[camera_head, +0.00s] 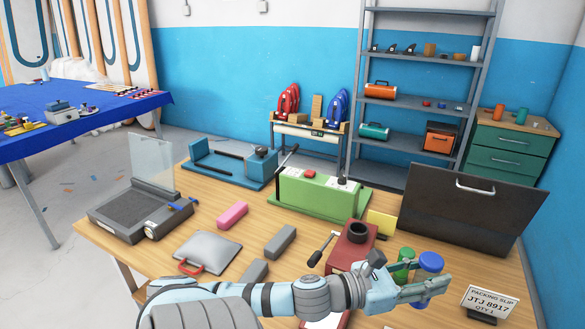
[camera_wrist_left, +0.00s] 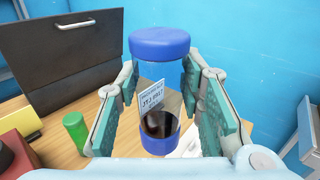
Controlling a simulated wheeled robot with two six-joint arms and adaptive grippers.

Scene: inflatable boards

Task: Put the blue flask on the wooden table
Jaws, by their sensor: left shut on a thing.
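The blue flask (camera_head: 431,263) is between the fingers of my left gripper (camera_head: 425,286), at the front right of the wooden table (camera_head: 506,262). In the left wrist view the flask (camera_wrist_left: 160,43) has a blue lid, a see-through body and a blue base with something dark inside. It looks upright. My left gripper (camera_wrist_left: 160,100) is shut on its body, one finger on each side. I cannot tell whether its base touches the table. My right gripper is not in view.
A green cylinder (camera_head: 404,262) stands close beside the flask. A packing slip stand (camera_head: 490,303) is to its right, and a dark red device (camera_head: 352,247) to its left. A black panel with a handle (camera_head: 470,210) stands behind. Bare wood shows between the slip and the panel.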

